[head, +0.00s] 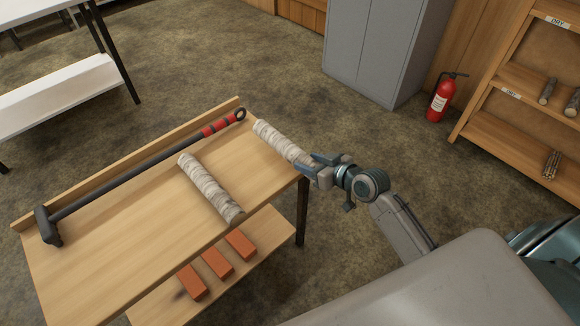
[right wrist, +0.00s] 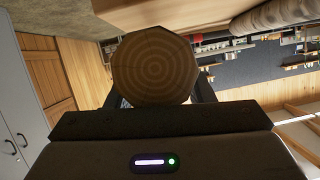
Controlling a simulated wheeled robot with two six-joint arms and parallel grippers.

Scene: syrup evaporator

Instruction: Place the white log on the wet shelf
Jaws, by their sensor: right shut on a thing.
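Two white-barked logs show in the head view. One white log (head: 277,140) is at the right end of the wooden table, and my right gripper (head: 312,166) is shut on its near end. I cannot tell whether this log touches the tabletop. Its round, ringed end (right wrist: 155,65) fills the middle of the right wrist view, between the fingers. The other white log (head: 208,187) lies on the table to the left. My left gripper is not in view. No shelf labelled wet shows; the rack at the right has DRY labels.
The wooden table (head: 130,235) also holds a long-handled hammer (head: 140,178). Several orange bricks (head: 217,262) lie on its lower shelf. The DRY rack (head: 500,130) holds dark logs. A fire extinguisher (head: 441,100) and a grey cabinet (head: 375,45) stand behind. Open floor lies between table and rack.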

